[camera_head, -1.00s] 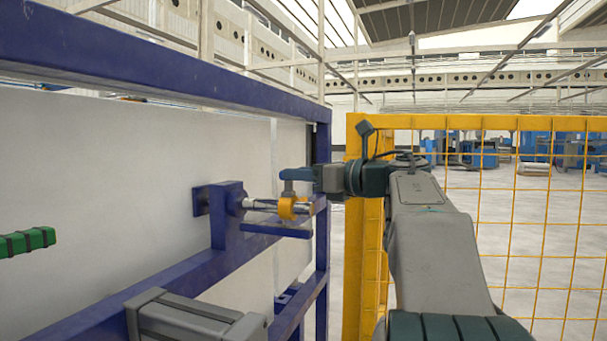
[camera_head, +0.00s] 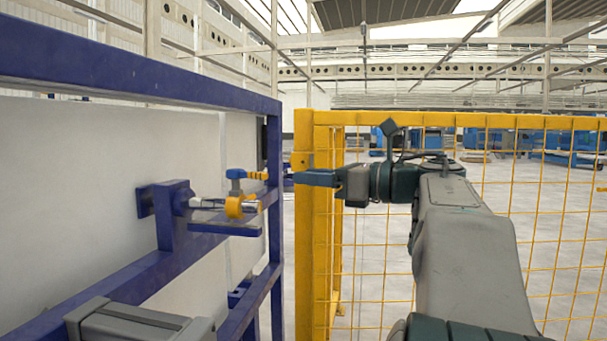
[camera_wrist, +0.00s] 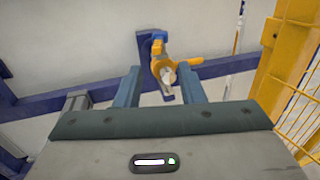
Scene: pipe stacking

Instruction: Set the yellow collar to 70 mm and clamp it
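The yellow collar (camera_head: 234,207) sits around a bare metal shaft (camera_head: 205,203) that sticks out to the right from a blue bracket. Above the collar is a lever with a blue head (camera_head: 236,174) and a yellow arm (camera_head: 257,176) reaching right. In the wrist view the collar (camera_wrist: 165,62) is seen nearly end-on, with a yellow tab to its right. My gripper (camera_head: 297,178) is to the right of the collar and apart from it. In the wrist view my gripper (camera_wrist: 160,80) is open and empty, with the collar beyond the gap. Any scale reading is too small to see.
A dark blue frame (camera_head: 150,80) runs above and below the shaft, with an upright post (camera_head: 274,190) near my gripper. A flat blue bar (camera_head: 225,228) lies under the shaft. A yellow mesh fence (camera_head: 520,215) stands behind my arm. A grey box (camera_head: 135,328) is at lower left.

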